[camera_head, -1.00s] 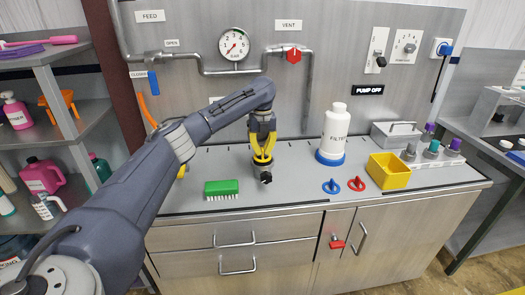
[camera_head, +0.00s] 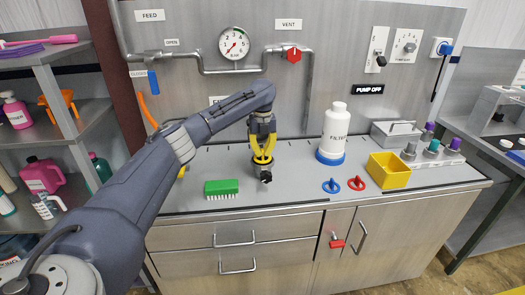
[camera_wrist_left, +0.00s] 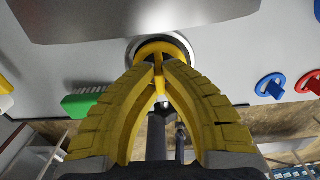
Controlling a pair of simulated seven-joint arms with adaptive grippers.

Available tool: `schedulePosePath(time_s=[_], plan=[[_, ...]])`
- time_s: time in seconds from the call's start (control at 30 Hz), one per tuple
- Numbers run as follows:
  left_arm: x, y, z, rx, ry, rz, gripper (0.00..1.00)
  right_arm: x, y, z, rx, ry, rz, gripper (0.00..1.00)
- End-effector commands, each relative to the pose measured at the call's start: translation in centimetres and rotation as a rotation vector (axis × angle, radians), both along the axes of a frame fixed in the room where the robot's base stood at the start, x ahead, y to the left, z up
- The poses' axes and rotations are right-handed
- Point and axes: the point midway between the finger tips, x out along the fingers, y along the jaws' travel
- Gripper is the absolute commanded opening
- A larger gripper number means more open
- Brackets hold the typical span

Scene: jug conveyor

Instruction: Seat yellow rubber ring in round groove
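My left gripper (camera_head: 262,157) points down over the counter, and its yellow fingers meet at the tips in the left wrist view (camera_wrist_left: 158,62). They are shut on the near side of the yellow rubber ring (camera_wrist_left: 172,46). The ring is over a round metal fitting with a dark rim (camera_wrist_left: 190,45); whether it lies down in the groove or just above it I cannot tell. The fingers hide part of ring and fitting. My right gripper is not in view.
A green brush (camera_head: 221,187) lies left of the gripper. To the right are a blue ring (camera_head: 331,187), a red ring (camera_head: 357,183), a white filter bottle (camera_head: 334,135) and a yellow bin (camera_head: 389,171). Pipes and a gauge (camera_head: 234,43) are on the back wall.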

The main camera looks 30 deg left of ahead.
Motion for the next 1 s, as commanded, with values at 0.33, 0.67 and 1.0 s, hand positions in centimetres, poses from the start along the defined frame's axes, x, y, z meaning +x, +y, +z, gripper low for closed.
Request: schedulePosePath(time_s=[0.33,0.67,1.0], plan=[[0.0,0.0,-0.7,0.001,0.0,0.0,0.0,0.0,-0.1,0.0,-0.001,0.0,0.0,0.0],[0.0,0.0,-1.3,0.0,0.0,0.001,0.09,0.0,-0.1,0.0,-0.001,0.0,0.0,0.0],[0.0,0.0,-1.3,0.001,-0.001,0.0,0.32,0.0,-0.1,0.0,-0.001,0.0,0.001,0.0]])
